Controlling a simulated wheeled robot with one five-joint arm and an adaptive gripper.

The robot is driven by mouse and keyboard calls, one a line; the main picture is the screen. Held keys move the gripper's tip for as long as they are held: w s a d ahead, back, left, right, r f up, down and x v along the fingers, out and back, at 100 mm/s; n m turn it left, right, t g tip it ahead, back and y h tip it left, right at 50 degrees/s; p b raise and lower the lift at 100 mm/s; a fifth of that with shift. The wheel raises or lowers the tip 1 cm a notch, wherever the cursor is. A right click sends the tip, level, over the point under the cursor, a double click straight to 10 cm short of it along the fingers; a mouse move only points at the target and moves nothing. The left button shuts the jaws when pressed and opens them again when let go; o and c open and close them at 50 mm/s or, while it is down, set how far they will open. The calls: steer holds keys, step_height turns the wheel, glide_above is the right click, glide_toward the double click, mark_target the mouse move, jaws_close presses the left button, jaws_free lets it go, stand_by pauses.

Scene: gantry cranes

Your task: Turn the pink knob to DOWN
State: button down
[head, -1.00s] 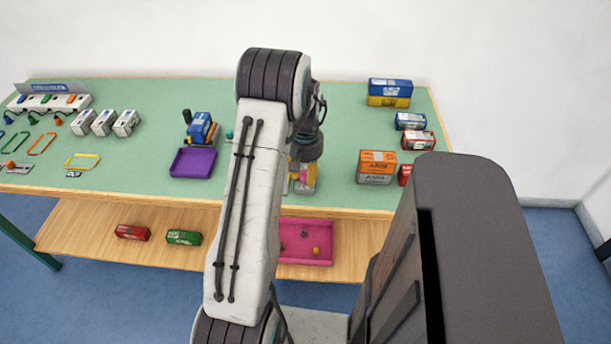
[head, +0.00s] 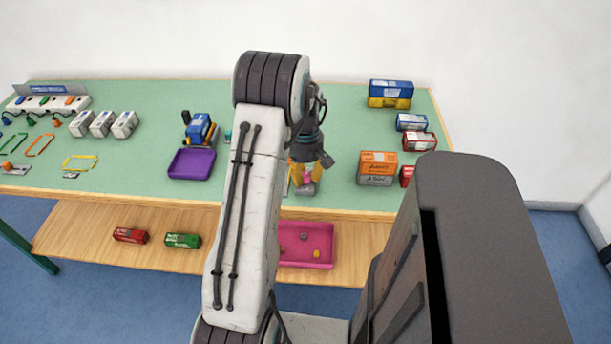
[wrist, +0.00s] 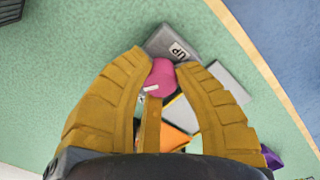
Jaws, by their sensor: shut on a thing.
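The pink knob (wrist: 161,78) sits between the yellow fingers of my gripper (wrist: 163,72) in the wrist view, and they are shut on it. A small white mark on the knob points left in that view. A grey block (wrist: 172,42) marked "UP" is beside the knob; a DOWN label is not visible. In the head view, my gripper (head: 305,176) points down at the table's front part, and the pink knob (head: 308,175) shows small between its fingers. The fingers hide much of the knob's mounting.
A light grey plate (wrist: 229,82) and an orange part (wrist: 179,141) lie close to the fingers. A purple tray (head: 191,164) and blue device (head: 199,128) stand left; orange boxes (head: 377,168) stand right. A pink tray (head: 306,258) is on the shelf below.

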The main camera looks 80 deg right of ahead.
mark_target(305, 174)
steer(key=n, duration=0.6)
steer(key=shift+f+n, duration=0.1)
steer(key=shift+n, duration=0.2)
steer(key=shift+a, duration=0.1)
stand_by(0.4)
steer(key=c, duration=0.9)
jaws_free()
step_height(305, 174, up, 12)
steer(key=shift+r, duration=0.1)
stand_by(0.6)
